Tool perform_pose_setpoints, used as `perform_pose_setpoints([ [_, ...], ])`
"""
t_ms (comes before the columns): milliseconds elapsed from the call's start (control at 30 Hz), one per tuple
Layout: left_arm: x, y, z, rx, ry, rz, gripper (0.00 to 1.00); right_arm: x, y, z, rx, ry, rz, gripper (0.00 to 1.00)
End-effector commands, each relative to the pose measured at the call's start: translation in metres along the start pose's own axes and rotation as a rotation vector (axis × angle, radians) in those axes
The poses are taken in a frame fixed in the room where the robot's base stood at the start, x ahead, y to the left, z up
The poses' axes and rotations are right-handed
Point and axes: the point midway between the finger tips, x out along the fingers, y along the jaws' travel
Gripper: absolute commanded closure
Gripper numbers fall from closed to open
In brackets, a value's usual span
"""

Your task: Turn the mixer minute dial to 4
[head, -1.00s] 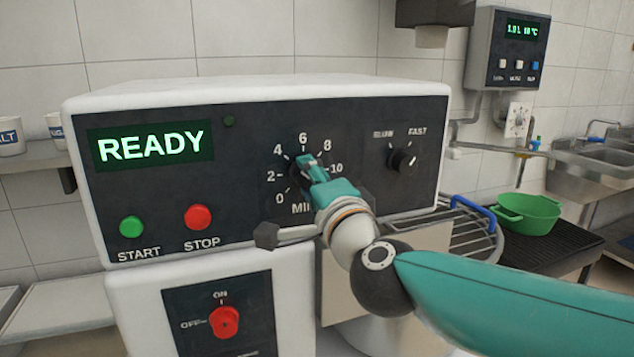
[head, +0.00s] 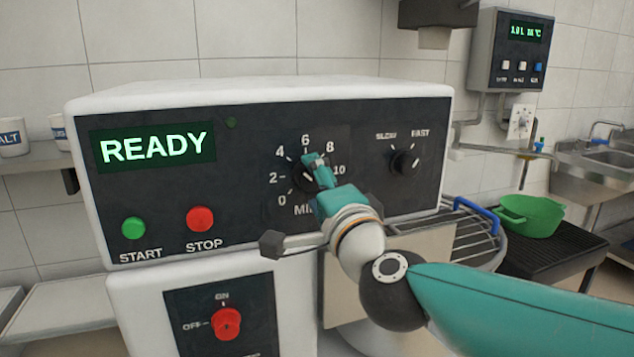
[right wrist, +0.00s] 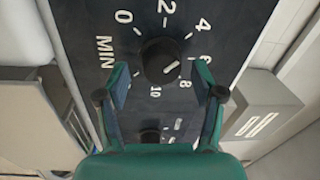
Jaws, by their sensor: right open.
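The minute dial (head: 302,178) is a black knob on the mixer's dark panel, ringed by marks from 0 to 10. My right gripper covers part of it in the head view. In the right wrist view the dial (right wrist: 160,58) shows whole, its white pointer line towards the side between 6 and 8. My left gripper is not in view.
The speed knob (head: 404,162) is to the right of the minute dial. The green START button (head: 134,228) and red STOP button (head: 200,218) are at left, under the READY display (head: 154,147). A red switch (head: 226,323) is below. A green bowl (head: 532,215) stands at right.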

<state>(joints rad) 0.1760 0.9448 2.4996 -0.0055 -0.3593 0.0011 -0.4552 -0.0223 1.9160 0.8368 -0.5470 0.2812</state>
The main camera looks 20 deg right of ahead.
Motion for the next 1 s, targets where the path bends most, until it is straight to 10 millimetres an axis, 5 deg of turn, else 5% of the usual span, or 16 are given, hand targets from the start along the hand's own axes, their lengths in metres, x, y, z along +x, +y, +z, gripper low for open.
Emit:
perform_pose_setpoints([
  [500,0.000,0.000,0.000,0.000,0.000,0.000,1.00,-0.094,0.000,0.000,0.001,0.000,-0.004,0.32],
  [1000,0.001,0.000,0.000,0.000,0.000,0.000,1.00,-0.106,0.001,-0.001,0.000,0.003,-0.001,0.32],
])
